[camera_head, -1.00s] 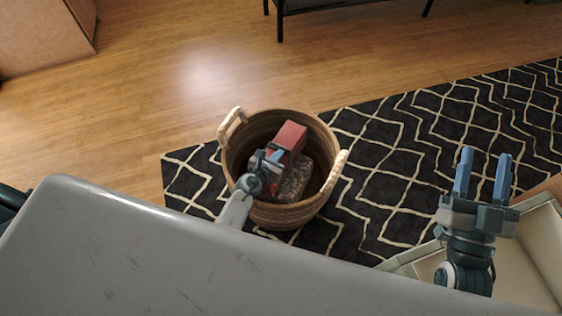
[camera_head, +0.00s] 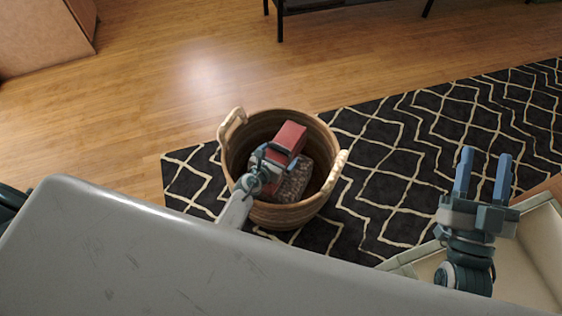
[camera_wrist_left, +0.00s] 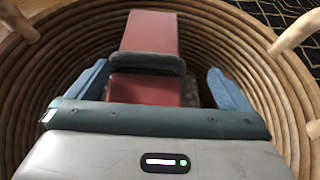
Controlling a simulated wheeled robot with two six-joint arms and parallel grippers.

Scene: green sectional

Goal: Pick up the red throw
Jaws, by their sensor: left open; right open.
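The red throw (camera_head: 291,137), a folded red block, lies in the woven basket (camera_head: 235,165) on a grey mottled item (camera_head: 294,181). In the left wrist view the throw (camera_wrist_left: 150,33) runs up the middle, with a dark grey band (camera_wrist_left: 148,63) across it. My left gripper (camera_head: 270,160) is over the basket at the throw's near end. In the left wrist view its open blue fingers (camera_wrist_left: 160,76) stand one to each side of the throw; I cannot tell if they touch it. My right gripper (camera_head: 483,178) is open and empty at the right, away from the basket.
The basket has two pale handles (camera_head: 340,172) rising from its rim. It stands on a black and cream patterned rug (camera_head: 400,150). A pale open box (camera_head: 540,240) is below my right gripper. Dark furniture legs (camera_head: 280,25) stand at the top. The wooden floor (camera_head: 180,70) is clear.

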